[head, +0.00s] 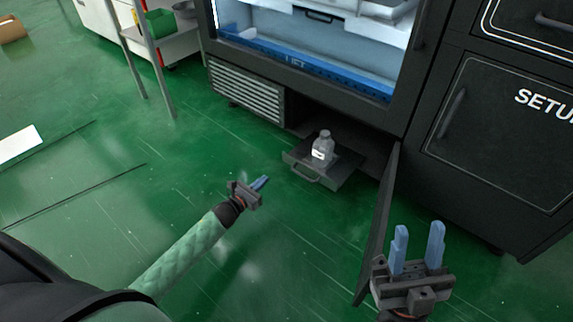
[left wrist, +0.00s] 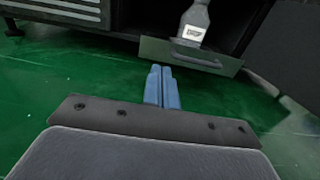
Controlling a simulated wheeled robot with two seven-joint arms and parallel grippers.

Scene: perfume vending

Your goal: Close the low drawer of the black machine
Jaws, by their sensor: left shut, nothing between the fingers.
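The low drawer (head: 334,180) of the black machine (head: 340,113) is pulled out near the floor, with a handle on its front. It also shows in the left wrist view (left wrist: 160,49), ahead of the fingers. A grey bottle (head: 323,146) with a white label stands upright in it; it shows in the left wrist view (left wrist: 195,22) too. My left gripper (head: 264,181) is shut and empty, in front and left of the drawer, apart from it. My right gripper (head: 419,246) is open and empty at the lower right, in front of the open door.
An open black door (head: 380,225) hangs at the right of the drawer. A black cabinet marked SETU (head: 500,125) stands to the right. A shelf rack (head: 160,45) is at the upper left. The green floor left of the drawer is clear.

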